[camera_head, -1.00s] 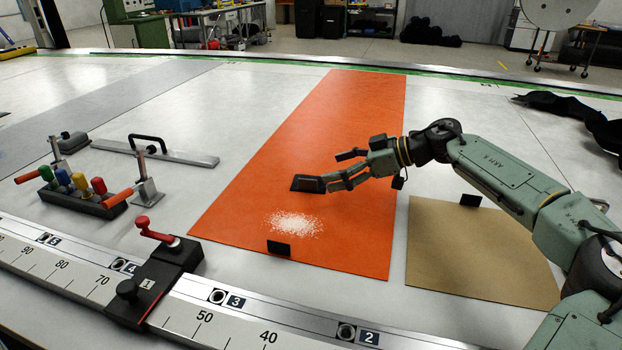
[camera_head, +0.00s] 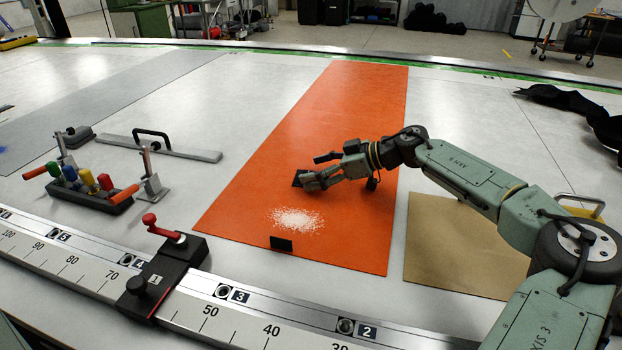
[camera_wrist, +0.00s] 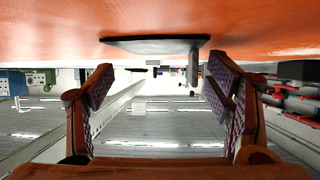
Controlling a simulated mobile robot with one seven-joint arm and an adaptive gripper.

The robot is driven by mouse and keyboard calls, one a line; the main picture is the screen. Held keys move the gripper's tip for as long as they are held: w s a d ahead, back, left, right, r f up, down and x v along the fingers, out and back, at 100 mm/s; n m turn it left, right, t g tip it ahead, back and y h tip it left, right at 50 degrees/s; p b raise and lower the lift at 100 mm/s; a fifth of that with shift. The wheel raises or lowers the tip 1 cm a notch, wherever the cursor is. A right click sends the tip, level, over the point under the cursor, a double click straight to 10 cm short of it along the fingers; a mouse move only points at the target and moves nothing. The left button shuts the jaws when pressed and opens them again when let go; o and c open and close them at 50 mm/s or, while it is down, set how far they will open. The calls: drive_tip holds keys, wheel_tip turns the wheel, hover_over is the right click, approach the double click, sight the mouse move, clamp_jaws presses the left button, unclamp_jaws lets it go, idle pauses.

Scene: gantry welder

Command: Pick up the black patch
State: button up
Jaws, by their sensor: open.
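The black patch (camera_head: 298,179) is a thin dark piece on the orange strip (camera_head: 345,110), just left of my gripper (camera_head: 312,170) in the head view. A finger hides part of it. In the wrist view, which looks upside down, the patch (camera_wrist: 155,45) shows edge-on against the orange surface at the top. My gripper (camera_wrist: 160,78) is open and empty there, its two fingers spread to either side and their tips near the patch. I cannot tell whether a finger touches it.
White powder (camera_head: 297,219) and a small black card (camera_head: 281,244) lie nearer on the strip. A tan sheet (camera_head: 455,250) is to the right. A rack with coloured handles (camera_head: 92,190) and a handled bar (camera_head: 165,147) stand left. A scaled rail (camera_head: 215,298) crosses the front.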

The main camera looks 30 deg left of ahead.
clamp_jaws()
idle(0.8)
